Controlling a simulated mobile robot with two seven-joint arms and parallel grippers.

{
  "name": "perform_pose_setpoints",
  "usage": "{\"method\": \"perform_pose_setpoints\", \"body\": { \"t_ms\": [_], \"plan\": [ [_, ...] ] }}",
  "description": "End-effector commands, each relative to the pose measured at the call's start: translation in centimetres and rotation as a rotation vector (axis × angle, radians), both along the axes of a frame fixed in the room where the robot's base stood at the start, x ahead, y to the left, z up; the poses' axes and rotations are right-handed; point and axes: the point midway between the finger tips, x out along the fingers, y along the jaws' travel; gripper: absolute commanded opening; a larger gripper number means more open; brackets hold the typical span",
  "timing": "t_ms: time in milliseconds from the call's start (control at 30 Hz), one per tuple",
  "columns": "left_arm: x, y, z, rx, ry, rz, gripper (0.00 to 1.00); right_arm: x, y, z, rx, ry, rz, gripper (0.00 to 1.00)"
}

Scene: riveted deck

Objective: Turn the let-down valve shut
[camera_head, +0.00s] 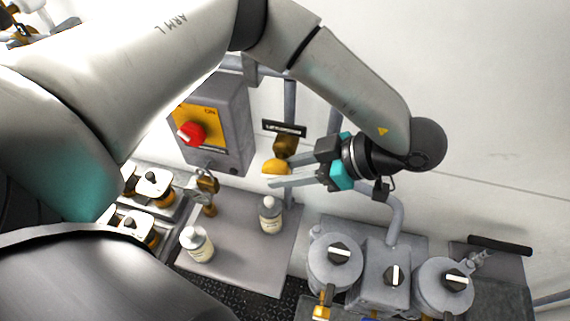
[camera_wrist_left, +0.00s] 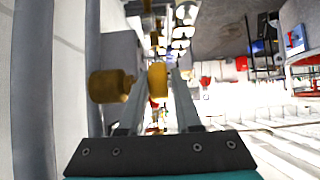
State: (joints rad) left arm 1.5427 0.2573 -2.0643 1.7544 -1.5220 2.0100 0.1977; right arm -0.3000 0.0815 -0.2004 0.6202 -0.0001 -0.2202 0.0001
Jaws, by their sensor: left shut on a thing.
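The let-down valve shows in the head view as a brass body (camera_head: 285,145) with a yellow handle (camera_head: 275,167) below it, under a dark label plate (camera_head: 284,128) on the pipe. In the left wrist view the brass body (camera_wrist_left: 110,86) is left of centre and the yellow handle (camera_wrist_left: 157,80) lies between the fingers. My left gripper (camera_head: 273,172) reaches in from the right and is shut on the handle. The fingers partly hide the handle. My right gripper is in neither view.
A grey box with a red knob (camera_head: 191,133) hangs left of the valve. Two white bottles (camera_head: 270,215) (camera_head: 198,244) and a brass padlock-like fitting (camera_head: 207,186) are on the grey shelf below. Grey housings with black knobs (camera_head: 338,252) stand at the lower right.

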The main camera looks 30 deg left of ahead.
Motion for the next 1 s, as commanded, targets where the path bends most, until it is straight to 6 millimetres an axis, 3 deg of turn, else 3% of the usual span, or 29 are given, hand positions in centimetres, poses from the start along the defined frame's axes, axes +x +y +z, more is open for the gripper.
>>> {"method": "perform_pose_setpoints", "body": {
  "t_ms": [400,1000],
  "plan": [
    [0.15,-0.09,-0.33,0.212,0.045,-0.001,0.00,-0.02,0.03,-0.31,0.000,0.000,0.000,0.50],
    [0.04,-0.05,-0.47,0.247,0.059,0.000,0.00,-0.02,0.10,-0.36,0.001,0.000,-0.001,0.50]
  ]
}}
